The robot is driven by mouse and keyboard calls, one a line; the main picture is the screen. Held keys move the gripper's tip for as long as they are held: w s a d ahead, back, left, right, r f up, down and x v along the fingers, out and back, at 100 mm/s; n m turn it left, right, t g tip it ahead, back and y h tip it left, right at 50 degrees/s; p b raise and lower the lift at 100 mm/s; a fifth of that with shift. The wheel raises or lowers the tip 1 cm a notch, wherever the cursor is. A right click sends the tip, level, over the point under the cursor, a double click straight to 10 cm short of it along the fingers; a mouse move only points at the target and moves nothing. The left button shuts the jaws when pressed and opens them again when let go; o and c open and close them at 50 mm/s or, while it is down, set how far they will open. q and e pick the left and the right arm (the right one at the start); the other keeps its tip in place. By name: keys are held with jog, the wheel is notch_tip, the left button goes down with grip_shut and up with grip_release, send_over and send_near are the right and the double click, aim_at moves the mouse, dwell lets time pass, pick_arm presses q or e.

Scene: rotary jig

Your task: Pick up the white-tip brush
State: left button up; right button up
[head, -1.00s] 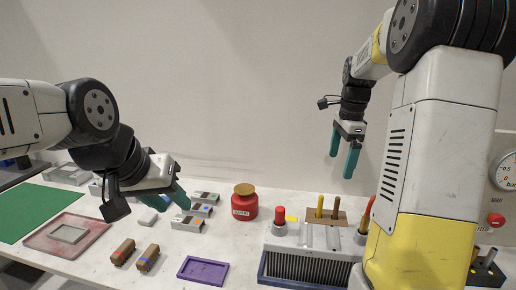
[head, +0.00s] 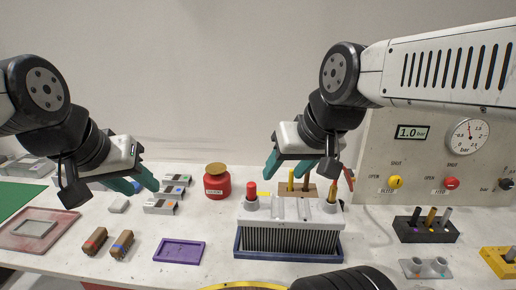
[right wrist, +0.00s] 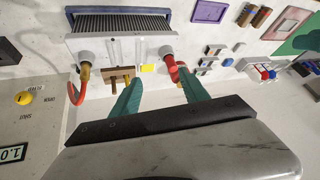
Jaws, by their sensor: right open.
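I cannot make out a white tip on any tool. Two thin upright tools with yellow-brown handles (head: 291,180) stand in a small brown block (head: 312,188) behind the grey ribbed unit; their lower ends are hidden. The block also shows in the right wrist view (right wrist: 118,72). My right gripper (head: 299,178) is open and empty, its teal fingers around the block's position in the head view. In the right wrist view (right wrist: 157,93) the fingers are apart with nothing between them. My left gripper (head: 147,191) looks open and empty above the small grey boxes.
The ribbed unit (head: 242,215) has a red-topped post (head: 251,189) and a red hose (head: 347,177) near my right fingers. A red jar (head: 217,184) stands to the left. A black rack (head: 427,231) with several upright tools stands to the right, before the gauge panel (head: 428,155).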

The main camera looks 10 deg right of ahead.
jog(key=shift+g+h, duration=0.8)
jog(key=w+d, duration=0.1)
jog(key=w, duration=0.3)
jog(key=w+d, duration=0.1)
jog(key=w, duration=0.1)
jog(key=shift+w+d+f, duration=0.1)
jog(key=shift+w+d, duration=0.05)
jog(key=shift+d, duration=0.2)
jog(key=shift+c, duration=0.7)
jog(key=g, duration=0.5)
send_over(306, 183)
jog(key=shift+h, duration=0.3)
jog(key=f, duration=1.4)
jog(key=shift+w+d+f, duration=0.2)
jog(key=shift+f, duration=0.15)
jog(key=shift+w+d+f+m, duration=0.15)
jog(key=shift+f+m, duration=0.15)
jog(key=shift+f, duration=0.25)
notch_tip(306, 183, down, 7)
jog(key=shift+f, duration=0.15)
grip_shut()
